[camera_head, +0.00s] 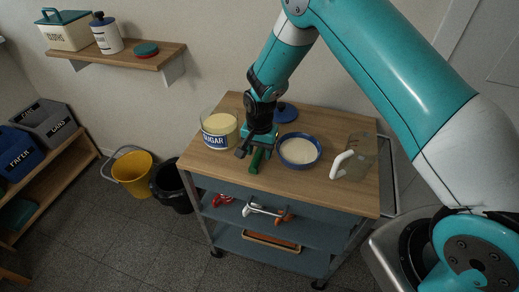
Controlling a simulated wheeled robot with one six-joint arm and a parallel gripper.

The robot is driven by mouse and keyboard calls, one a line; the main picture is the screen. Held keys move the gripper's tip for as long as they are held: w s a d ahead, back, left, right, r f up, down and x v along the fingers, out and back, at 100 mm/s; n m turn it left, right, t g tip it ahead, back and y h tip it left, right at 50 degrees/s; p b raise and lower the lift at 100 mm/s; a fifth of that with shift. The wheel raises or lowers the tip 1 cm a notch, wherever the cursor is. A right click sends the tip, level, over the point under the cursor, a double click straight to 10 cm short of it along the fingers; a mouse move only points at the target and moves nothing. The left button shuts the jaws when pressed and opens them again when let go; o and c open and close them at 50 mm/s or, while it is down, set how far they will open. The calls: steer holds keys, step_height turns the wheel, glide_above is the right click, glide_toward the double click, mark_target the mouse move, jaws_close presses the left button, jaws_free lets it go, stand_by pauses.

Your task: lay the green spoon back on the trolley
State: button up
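A dark green piece, which looks like the green spoon (256,161), shows just below my gripper (256,152), over the wooden top of the trolley (222,165). My gripper points down at the trolley top, between a sugar jar and a blue-rimmed bowl. The gripper's body and fingers hide most of the spoon. I cannot tell whether the fingers are shut on the spoon, or whether the spoon touches the wood.
The glass sugar jar (219,142) stands close left of my gripper. The blue-rimmed bowl (300,164) of pale contents is close right, with a blue lid (286,112) behind. A clear jug (360,150) stands farther right. The front left wood is bare.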

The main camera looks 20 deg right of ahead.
step_height(320, 180, up, 12)
steer(key=f+b, duration=0.1)
steer(key=b, duration=0.2)
step_height(320, 180, up, 6)
steer(key=n, duration=0.2)
glide_above(260, 150)
steer(key=s, duration=0.3)
steer(key=s+a+r+n+y, duration=0.1)
steer(key=s+r+n, duration=0.3)
steer(key=s, duration=0.4)
steer(key=s+a+r+n+y, duration=0.1)
steer(key=s+r+n, duration=0.3)
steer(key=s, duration=0.5)
steer(key=s+a+r+n+y, duration=0.1)
steer(key=s+r+n+y, duration=0.1)
steer(key=s, duration=0.6)
steer(key=shift+s+a+r+n, duration=0.15)
steer(key=shift+s+r+n, duration=0.25)
steer(key=shift+r+n, duration=0.65)
steer(key=shift+f, duration=0.1)
